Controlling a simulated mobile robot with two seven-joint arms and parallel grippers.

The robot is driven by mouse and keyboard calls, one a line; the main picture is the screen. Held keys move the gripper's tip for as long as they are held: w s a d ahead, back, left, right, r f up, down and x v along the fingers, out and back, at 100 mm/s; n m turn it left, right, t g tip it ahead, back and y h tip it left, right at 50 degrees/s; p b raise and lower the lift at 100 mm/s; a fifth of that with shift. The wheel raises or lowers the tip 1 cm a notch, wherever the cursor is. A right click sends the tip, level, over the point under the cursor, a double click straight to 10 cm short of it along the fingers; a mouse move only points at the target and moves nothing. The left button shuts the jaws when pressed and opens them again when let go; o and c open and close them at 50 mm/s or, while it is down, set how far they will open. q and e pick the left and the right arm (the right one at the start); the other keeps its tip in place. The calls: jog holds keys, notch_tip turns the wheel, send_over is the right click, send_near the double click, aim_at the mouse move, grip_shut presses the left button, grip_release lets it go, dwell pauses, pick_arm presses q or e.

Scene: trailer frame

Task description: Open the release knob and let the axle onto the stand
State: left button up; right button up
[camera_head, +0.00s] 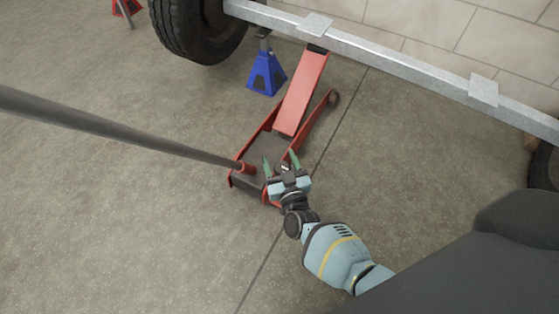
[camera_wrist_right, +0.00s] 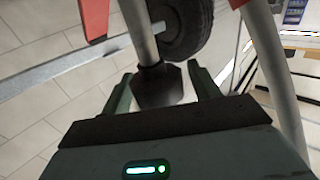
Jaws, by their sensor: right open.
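The red floor jack (camera_head: 242,162) stands on the floor with its red lifting arm (camera_head: 303,92) raised to the grey axle beam (camera_head: 390,57). A blue stand (camera_head: 266,75) is under the beam, left of the lifting arm. I cannot tell whether it touches the beam. My right gripper (camera_head: 281,163) is open at the jack's near end. In the right wrist view its fingers (camera_wrist_right: 168,82) flank a dark knob-like end (camera_wrist_right: 157,87) on a grey rod, apparently the release knob. I cannot tell whether they touch it. My left gripper is not in view.
The jack's long grey handle (camera_head: 110,128) slants in from the left, close to my right gripper. A tyre (camera_head: 198,30) is at the beam's left end. Another red stand (camera_head: 125,8) is at the top left. The floor (camera_head: 120,230) in front is clear.

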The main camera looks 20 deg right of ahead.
jog(key=c, duration=1)
jog(key=shift+o, duration=0.2)
